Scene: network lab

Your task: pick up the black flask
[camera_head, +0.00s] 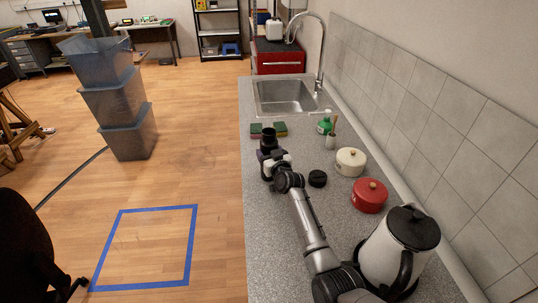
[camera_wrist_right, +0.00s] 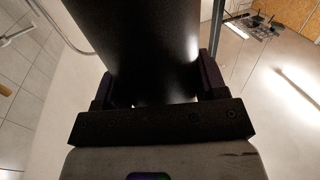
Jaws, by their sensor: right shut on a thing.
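The black flask (camera_head: 268,137) shows in the head view near the far end of my right arm, over the counter below the sink. It is a dark upright cylinder. My right gripper (camera_head: 270,154) is shut on it. In the right wrist view the flask (camera_wrist_right: 140,45) fills the upper middle, with the jaws of my right gripper (camera_wrist_right: 155,92) on either side of it. The flask's lower part is hidden by the gripper in the head view, and I cannot tell whether it touches the counter. My left gripper is not in view.
Two sponges (camera_head: 267,130) lie behind the flask. A black lid-like disc (camera_head: 317,178), a cream pot (camera_head: 350,161), a red pot (camera_head: 369,195) and a white kettle (camera_head: 392,250) stand right of my arm. A green bottle (camera_head: 324,123) stands near the sink (camera_head: 285,96).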

